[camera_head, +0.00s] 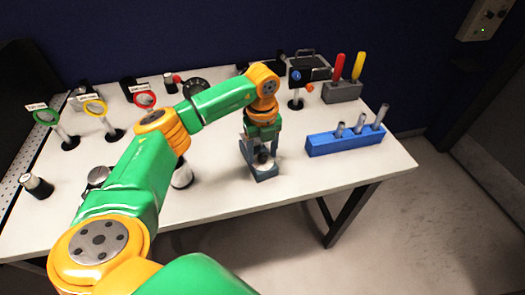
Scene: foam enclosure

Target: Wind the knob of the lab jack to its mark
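The lab jack (266,175) is a small blue-grey stand near the front edge of the white table, right of the middle. A dark round knob (263,157) shows low on it. My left gripper (261,152) points down right over the jack, with its fingers close around the knob area. At this size I cannot tell whether the fingers touch or grip the knob. My wrist covers the upper part of the jack, and I see no mark. My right gripper is not in view.
A blue block (345,143) with several grey rods stands right of the jack. A grey holder (342,92) with red and yellow handles is behind it. Ringed lens stands (95,108) fill the left side. The table front between jack and block is clear.

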